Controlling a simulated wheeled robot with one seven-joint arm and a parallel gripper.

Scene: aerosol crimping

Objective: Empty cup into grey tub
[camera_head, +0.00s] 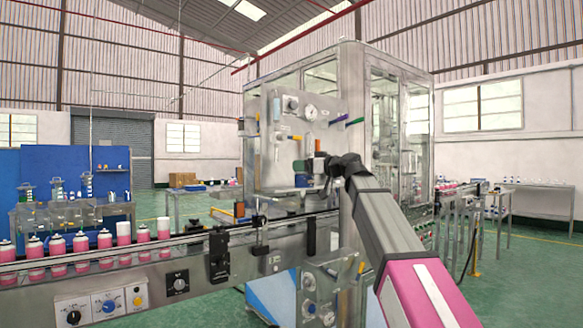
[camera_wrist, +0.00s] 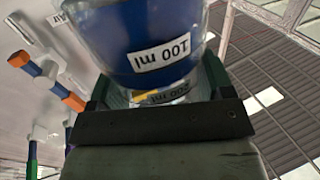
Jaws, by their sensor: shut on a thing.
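The cup (camera_wrist: 120,62) fills the top of the wrist view. It is clear-walled with a blue band or filling and a white "100 ml" label. My gripper (camera_wrist: 157,92) is shut on it, with a dark green finger on each side. In the head view my gripper (camera_head: 319,167) is small, at the end of my arm in front of the machine. The cup is too small there to make out clearly, and I cannot tell its tilt or whether it holds anything. I cannot make out a grey tub in either view.
The glass-walled crimping machine (camera_head: 351,110) stands close behind my gripper, with a gauge panel (camera_head: 300,120). A conveyor (camera_head: 120,262) carries several pink and white cans (camera_head: 80,243) at left. Blue and orange handled tools (camera_wrist: 35,68) hang at left in the wrist view.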

